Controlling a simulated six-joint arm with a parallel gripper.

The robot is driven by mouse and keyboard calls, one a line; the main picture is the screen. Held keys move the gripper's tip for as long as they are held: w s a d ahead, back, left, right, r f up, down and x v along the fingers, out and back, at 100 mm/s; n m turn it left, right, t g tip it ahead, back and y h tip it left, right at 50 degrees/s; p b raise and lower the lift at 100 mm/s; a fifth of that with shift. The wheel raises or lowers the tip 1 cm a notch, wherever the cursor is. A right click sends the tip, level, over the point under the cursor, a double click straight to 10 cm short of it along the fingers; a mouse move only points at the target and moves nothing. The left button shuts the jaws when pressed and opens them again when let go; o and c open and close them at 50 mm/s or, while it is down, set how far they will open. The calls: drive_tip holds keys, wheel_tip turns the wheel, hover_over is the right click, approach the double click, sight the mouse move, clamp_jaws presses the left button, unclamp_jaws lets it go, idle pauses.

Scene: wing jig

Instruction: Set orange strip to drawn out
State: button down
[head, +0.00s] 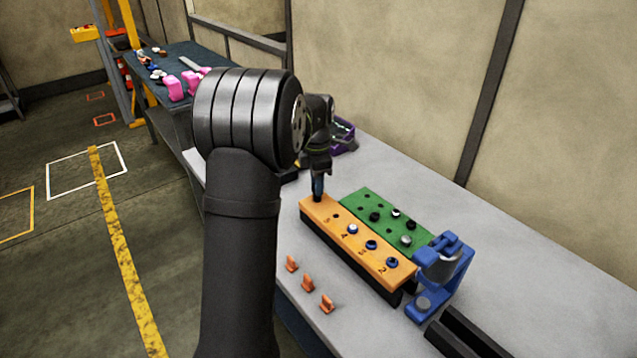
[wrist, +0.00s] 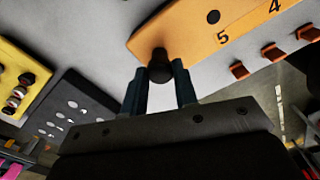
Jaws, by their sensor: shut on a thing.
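The orange strip (head: 330,216) lies on a dark base on the grey bench, its long side against the green block (head: 368,206). It bears numbers, an open hole and several dark, blue-ringed pieces. My gripper (head: 317,196) points down at the strip's far-left end. In the wrist view my gripper (wrist: 160,78) is shut on a dark round knob (wrist: 159,66) at the rounded end of the orange strip (wrist: 190,30). The knob's lower part and its join to the strip are hidden.
Three orange clips (head: 308,283) stand along the bench's front edge. A purple bin (head: 343,133) is behind my gripper. The wrist view shows a yellow block (wrist: 14,65) and black holed plate (wrist: 70,108).

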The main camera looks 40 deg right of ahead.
drive_tip(key=c, duration=1.1)
unclamp_jaws()
drive_tip(key=shift+w, duration=0.25)
wheel_tip(320, 180, up, 18)
drive_tip(key=shift+f, duration=0.2)
drive_tip(key=shift+f, duration=0.1)
drive_tip(key=f, duration=1.7)
drive_tip(key=shift+s+f, duration=0.2)
